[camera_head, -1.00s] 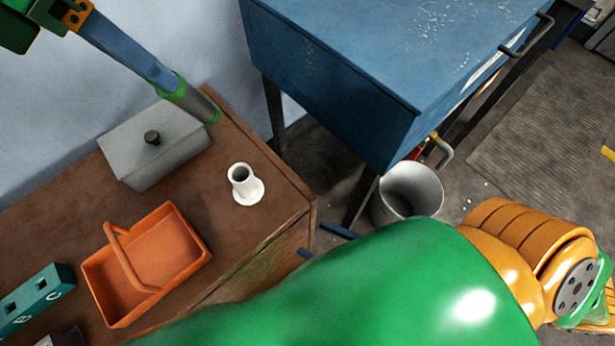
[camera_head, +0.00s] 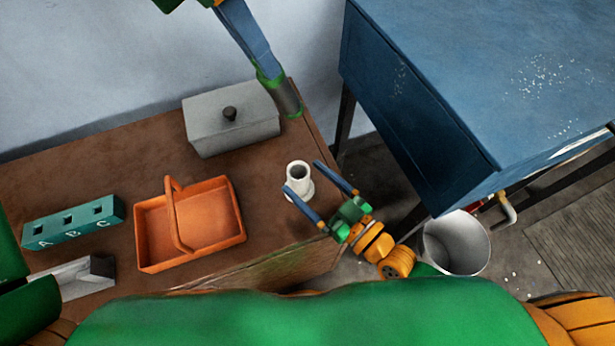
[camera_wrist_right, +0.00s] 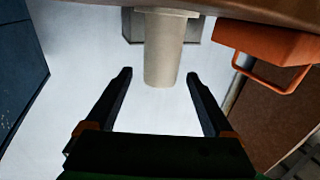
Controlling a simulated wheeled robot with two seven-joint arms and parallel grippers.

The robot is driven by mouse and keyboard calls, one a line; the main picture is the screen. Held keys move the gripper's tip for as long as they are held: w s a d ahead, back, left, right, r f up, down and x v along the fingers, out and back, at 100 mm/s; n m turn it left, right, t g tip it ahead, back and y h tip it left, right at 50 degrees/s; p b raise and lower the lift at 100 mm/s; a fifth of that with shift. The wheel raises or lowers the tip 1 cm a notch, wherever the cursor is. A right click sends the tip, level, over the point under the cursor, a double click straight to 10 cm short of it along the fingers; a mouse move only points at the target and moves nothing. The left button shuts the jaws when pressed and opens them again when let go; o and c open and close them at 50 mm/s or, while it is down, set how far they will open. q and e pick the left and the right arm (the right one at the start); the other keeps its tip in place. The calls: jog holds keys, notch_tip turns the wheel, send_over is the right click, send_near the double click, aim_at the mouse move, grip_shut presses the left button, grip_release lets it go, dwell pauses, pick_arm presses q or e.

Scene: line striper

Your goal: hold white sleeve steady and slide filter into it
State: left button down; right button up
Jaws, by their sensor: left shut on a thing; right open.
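The white sleeve (camera_head: 299,172) stands upright on its flange near the right end of the brown bench. It also shows, flipped upside down, in the right wrist view (camera_wrist_right: 163,48). My right gripper (camera_head: 302,176) is open, its two blue fingers reaching in from the bench's front right, one on each side of the sleeve. In the right wrist view the sleeve's open end lies between the fingertips, with gaps on both sides. My left gripper (camera_head: 266,72) is shut on the filter (camera_head: 288,99), a dark grey cylinder with a green band, held tilted above and behind the sleeve.
A grey lidded box (camera_head: 235,125) stands at the back of the bench (camera_head: 110,165). An orange basket (camera_head: 236,210) with a raised handle is left of the sleeve. A teal block lettered A B C (camera_head: 75,225) lies further left. A blue cabinet (camera_head: 420,110) and white bucket (camera_head: 456,245) are right.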

aim_at(296, 96)
jog(key=shift+w+a, duration=0.3)
grip_shut()
pick_arm(q)
jog(key=d+f+y, duration=0.1)
jog(key=f, duration=0.2)
jog(key=w+d+f+g+y, duration=0.1)
jog(key=f, duration=0.2)
jog(key=w+d+f+g+y, duration=0.1)
jog(key=f, duration=0.2)
jog(key=shift+w+d, duration=0.2)
jog(key=shift+d, duration=0.2)
pick_arm(e)
jog(key=shift+d, duration=0.1)
pick_arm(q)
jog(key=shift+a+f, duration=0.1)
jog(key=shift+f, duration=2.8)
